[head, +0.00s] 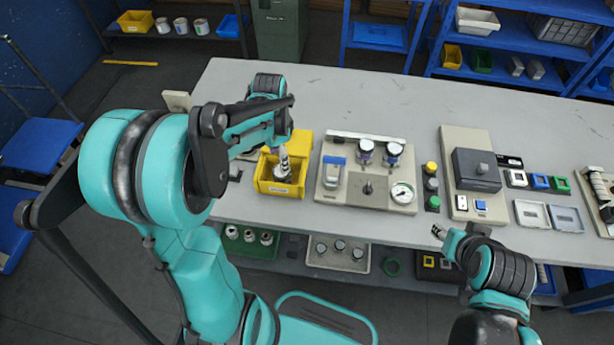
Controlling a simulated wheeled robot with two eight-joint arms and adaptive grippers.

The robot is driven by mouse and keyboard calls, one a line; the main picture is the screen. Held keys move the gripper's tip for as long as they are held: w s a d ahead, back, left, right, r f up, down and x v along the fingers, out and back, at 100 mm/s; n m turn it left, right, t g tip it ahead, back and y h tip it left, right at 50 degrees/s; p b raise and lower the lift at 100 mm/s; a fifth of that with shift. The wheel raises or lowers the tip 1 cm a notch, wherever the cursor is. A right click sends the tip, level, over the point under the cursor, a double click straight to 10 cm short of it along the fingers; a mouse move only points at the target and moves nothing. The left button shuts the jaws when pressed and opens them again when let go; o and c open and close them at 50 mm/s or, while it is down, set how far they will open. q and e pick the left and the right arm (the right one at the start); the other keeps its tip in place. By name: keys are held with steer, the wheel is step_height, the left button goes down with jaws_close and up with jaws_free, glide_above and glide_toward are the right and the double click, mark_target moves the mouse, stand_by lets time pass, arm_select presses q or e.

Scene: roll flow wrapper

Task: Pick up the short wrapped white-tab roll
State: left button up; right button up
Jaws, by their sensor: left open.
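A yellow bin (270,188) stands near the table's front edge, left of the middle. My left gripper (283,172) points down into it and is open. A small pale and grey item shows under the fingertips, partly hidden by them; I cannot tell if it is the short wrapped white-tab roll. Contact between fingers and item is not clear. My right gripper (439,232) is at the table's front edge, away from the bin, small and dark, its opening unclear.
A fixture board (340,200) with knobs and a gauge (402,193) stands right of the bin. A second board (460,150) carries a dark box (476,170). Trays of rolls (337,255) sit on the shelf below. The table's back middle is clear.

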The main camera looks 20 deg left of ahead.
mark_target(282, 177)
arm_select(q)
steer(key=f, duration=0.1)
steer(key=f+b, duration=0.1)
steer(key=shift+w+d+f, duration=0.1)
steer(key=shift+w+f, duration=0.1)
steer(key=shift+f, duration=0.2)
step_height(282, 177, down, 6)
steer(key=shift+r+b, duration=0.25)
steer(key=shift+b, duration=0.85)
steer(key=shift+r, duration=0.1)
steer(key=c, duration=1)
